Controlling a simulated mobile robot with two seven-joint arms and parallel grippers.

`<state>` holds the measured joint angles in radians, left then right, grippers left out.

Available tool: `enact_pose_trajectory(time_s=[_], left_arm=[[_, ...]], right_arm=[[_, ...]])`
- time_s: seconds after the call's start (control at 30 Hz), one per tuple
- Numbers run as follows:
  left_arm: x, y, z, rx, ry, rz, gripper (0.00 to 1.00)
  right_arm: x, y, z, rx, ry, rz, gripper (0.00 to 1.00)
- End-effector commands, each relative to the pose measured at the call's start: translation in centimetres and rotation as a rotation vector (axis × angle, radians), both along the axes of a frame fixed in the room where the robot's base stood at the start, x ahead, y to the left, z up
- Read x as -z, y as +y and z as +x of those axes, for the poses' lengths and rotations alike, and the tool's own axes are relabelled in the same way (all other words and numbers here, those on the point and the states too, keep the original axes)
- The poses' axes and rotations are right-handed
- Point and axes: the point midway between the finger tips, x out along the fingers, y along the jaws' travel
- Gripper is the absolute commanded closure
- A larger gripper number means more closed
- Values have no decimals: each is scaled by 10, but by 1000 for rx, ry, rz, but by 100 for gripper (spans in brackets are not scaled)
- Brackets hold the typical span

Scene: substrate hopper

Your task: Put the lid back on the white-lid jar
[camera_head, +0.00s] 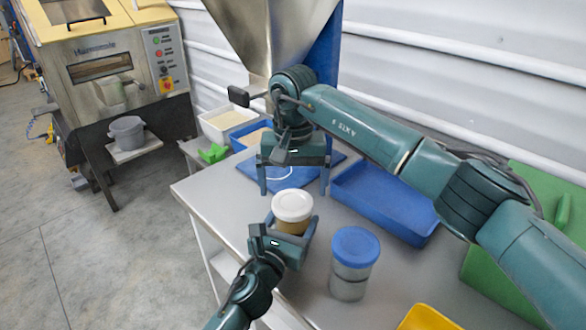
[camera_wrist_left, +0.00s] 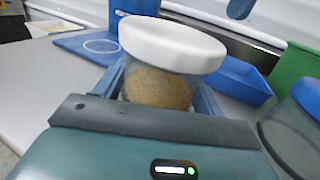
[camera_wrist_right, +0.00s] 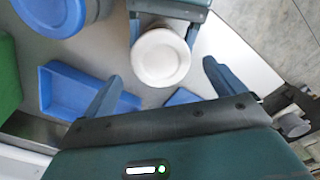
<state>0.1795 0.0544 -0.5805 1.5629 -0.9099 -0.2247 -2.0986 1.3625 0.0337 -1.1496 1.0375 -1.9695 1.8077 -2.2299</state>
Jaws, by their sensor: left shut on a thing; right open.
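The white-lid jar (camera_head: 291,229) is a clear jar with tan contents, standing on the near part of the table. Its white lid (camera_head: 292,205) lies over its mouth; it also shows in the left wrist view (camera_wrist_left: 172,44) and the right wrist view (camera_wrist_right: 160,57). I cannot tell whether it is fully seated. My left gripper (camera_head: 293,226) is shut on the jar's body, below the lid. My right gripper (camera_head: 294,183) is open and empty, just beyond the jar and apart from the lid. In the right wrist view the lid lies ahead, between the fingertips.
A blue-lidded jar (camera_head: 354,262) stands close to the right. Behind are a blue tray (camera_head: 385,207) and a blue mat (camera_head: 248,172) with a white ring marking. A yellow bin (camera_head: 425,318) is at the front right, a green panel (camera_head: 510,250) at the right. The hopper stands at the back.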

Motion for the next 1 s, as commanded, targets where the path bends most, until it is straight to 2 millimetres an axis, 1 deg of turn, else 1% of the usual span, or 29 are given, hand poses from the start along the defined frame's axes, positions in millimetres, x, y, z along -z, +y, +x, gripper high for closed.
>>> enact_pose_trajectory(time_s=[0.03,0.1,0.2,0.3,0.43,0.67,1.0], left_arm=[[0,0,0,-1,1,1,94],[0,0,0,-1,1,1,94],[0,0,0,-1,1,1,94],[0,0,0,-1,1,1,94],[0,0,0,-1,1,1,94],[0,0,0,-1,1,1,94],[0,0,0,-1,1,1,94]], right_arm=[[9,0,-1,0,3,0,5],[19,0,-1,-1,2,1,5],[31,0,-1,-1,2,1,5],[38,0,0,0,0,0,5],[42,0,0,0,-1,1,5],[42,0,0,0,-1,1,5],[42,0,0,0,-1,0,33]])
